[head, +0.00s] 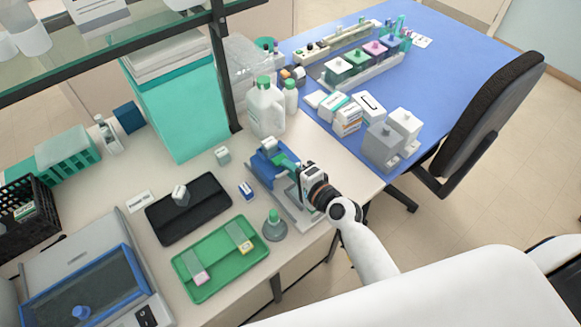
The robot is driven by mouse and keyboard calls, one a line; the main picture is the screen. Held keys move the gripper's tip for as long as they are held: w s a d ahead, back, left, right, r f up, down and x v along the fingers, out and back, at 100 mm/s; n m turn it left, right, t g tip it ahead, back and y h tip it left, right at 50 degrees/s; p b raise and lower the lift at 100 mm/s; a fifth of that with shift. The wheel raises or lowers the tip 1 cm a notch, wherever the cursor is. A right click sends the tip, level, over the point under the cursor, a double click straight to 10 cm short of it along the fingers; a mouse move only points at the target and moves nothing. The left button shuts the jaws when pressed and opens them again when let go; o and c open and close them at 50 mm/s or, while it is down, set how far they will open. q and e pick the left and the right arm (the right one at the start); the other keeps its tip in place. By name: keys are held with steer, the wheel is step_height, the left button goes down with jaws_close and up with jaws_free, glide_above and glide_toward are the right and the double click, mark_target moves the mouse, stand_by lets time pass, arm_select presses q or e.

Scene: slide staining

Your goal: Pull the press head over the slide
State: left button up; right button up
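A press device with a blue body (268,160) and a green part (284,158) stands on a grey base plate (268,195) near the table's front edge. My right gripper (298,174) reaches in from the lower right and sits at the right side of the press, close to the green part. The gripper's body hides its fingertips and part of the press, so I cannot tell whether it holds anything. No slide can be made out on the press. Two slides with pink (200,278) and yellow (245,246) ends lie on a green tray (215,262). My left gripper is not in view.
A grey-green bottle (274,226) stands close to the press's front left. A black tray (190,208) and a small blue-and-white block (246,190) are to the left. White jugs (265,108) stand behind. A blue table (420,75) with staining jars is at the right.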

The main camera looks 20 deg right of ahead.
jaws_close()
steer(key=v, duration=0.3)
steer(key=f+v, duration=0.1)
steer(key=v, duration=0.2)
steer(key=f+b+v, duration=0.1)
steer(key=v, duration=0.2)
steer(key=shift+s, duration=0.15)
jaws_free()
steer(key=shift+s, duration=0.1)
steer(key=shift+d+r, duration=0.1)
